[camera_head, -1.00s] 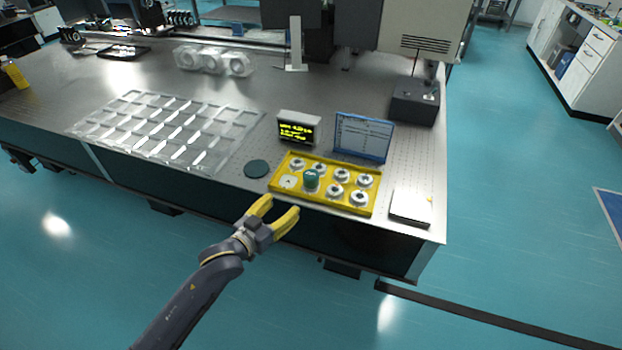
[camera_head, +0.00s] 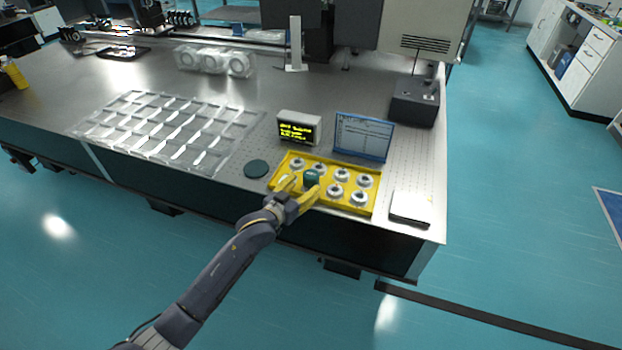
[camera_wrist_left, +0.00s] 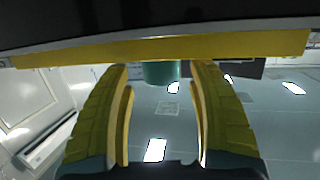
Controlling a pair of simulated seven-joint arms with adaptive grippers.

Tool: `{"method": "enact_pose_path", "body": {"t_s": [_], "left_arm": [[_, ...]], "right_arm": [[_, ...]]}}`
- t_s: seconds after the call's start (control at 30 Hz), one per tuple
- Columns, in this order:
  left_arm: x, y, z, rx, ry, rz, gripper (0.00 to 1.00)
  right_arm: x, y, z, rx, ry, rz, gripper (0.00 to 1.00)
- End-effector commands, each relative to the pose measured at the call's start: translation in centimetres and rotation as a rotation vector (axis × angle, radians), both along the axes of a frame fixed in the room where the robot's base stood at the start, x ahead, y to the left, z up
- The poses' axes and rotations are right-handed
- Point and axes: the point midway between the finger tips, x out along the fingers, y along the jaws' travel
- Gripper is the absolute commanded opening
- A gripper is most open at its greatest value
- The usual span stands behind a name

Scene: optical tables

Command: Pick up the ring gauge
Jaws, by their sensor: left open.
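A yellow tray (camera_head: 346,207) lies near the table's front edge and holds several silver ring-shaped pieces (camera_head: 359,199) in two rows. A short dark green cylinder (camera_head: 311,178) stands in its front row; I cannot tell which of these is the ring gauge. My left gripper (camera_head: 301,186) is open and empty at the tray's front left, with its yellow fingers pointing toward the green cylinder. In the left wrist view the green cylinder (camera_wrist_left: 162,73) shows between the fingertips, with gaps on both sides. My right gripper is not in view.
A round dark green pad (camera_head: 256,169) lies left of the tray. A small display (camera_head: 298,127) and a blue-framed panel (camera_head: 362,137) stand behind it. A flat box (camera_head: 410,207) lies to its right. A clear compartment tray (camera_head: 165,130) covers the left of the table.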

Motion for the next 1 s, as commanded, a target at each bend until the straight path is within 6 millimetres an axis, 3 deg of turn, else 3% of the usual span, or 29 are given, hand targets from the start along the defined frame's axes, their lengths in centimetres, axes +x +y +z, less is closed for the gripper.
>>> {"method": "enact_pose_path", "body": {"t_s": [0.43, 0.83, 1.0], "left_arm": [[3.9, -2.2, -0.8, 0.001, -0.001, 0.001, 0.59], [4.3, -2.5, -0.9, -0.001, -0.001, 0.000, 0.60], [4.3, -2.5, -0.9, 0.000, 0.000, 0.000, 0.40]], "right_arm": [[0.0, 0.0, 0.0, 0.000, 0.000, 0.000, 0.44], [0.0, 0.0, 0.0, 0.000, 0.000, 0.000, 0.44], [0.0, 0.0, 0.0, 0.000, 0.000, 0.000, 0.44]]}}
